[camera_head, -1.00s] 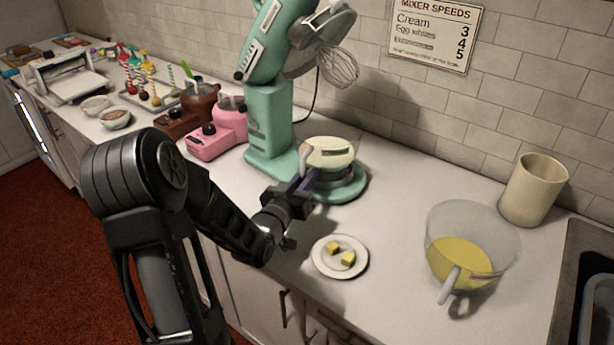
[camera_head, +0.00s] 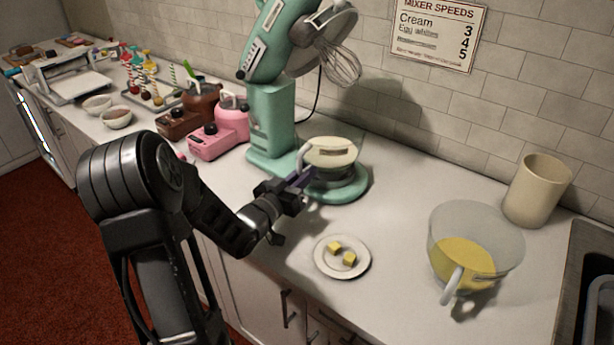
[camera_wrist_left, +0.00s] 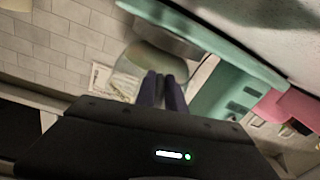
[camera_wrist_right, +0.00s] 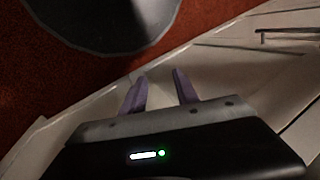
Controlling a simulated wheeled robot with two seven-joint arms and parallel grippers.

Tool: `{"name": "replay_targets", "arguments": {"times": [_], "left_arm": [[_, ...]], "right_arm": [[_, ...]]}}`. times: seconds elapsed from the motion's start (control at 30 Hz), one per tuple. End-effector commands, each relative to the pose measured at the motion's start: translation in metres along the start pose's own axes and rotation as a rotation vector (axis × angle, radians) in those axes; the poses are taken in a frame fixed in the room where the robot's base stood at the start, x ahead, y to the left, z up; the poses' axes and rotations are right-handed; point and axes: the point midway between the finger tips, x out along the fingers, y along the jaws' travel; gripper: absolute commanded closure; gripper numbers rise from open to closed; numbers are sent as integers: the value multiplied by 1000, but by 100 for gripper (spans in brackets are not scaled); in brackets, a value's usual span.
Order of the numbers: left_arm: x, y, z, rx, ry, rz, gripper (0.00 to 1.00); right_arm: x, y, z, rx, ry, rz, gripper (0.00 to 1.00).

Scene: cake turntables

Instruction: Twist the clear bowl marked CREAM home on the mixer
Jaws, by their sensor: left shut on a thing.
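A clear bowl (camera_head: 333,153) with pale contents sits on the base of the mint-green mixer (camera_head: 270,120), below the raised head and whisk (camera_head: 340,62). Its white handle (camera_head: 303,156) points left; a pale band on its side is too small to read. My left gripper (camera_head: 302,178) is shut on the handle, at the bowl's front left. In the left wrist view the purple fingers (camera_wrist_left: 162,90) are close together against the bowl (camera_wrist_left: 140,62); the gripped part is hidden. My right gripper (camera_wrist_right: 160,90) shows only in its wrist view, open and empty, over the red floor beside the cabinets.
A second clear bowl (camera_head: 500,238) with yellow contents and a handle stands at the right, near a beige canister (camera_head: 537,190). A plate (camera_head: 322,262) with two yellow cubes lies in front of the mixer. A pink machine (camera_head: 222,130) stands left of it.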

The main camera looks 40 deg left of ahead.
Motion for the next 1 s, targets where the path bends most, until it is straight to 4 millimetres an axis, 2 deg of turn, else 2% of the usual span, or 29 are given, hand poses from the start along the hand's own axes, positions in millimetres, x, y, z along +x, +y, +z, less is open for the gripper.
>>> {"name": "replay_targets", "arguments": {"times": [0.27, 0.63, 0.9, 0.93, 1.0], "left_arm": [[0, 1, 0, -2, 1, 4, 100], [2, -12, -3, -1, -19, 109, 100], [1, -12, -3, -3, -23, 123, 100], [1, -12, -3, -3, -23, 123, 85], [1, -12, -3, -3, -23, 122, 79]], "right_arm": [[0, 0, 0, 0, 0, 0, 64], [1, 0, 0, 0, 0, 0, 64], [1, 0, 0, 0, 0, 0, 64], [1, 0, 0, 0, 0, 0, 64], [1, 0, 0, 0, 0, 0, 64]]}}
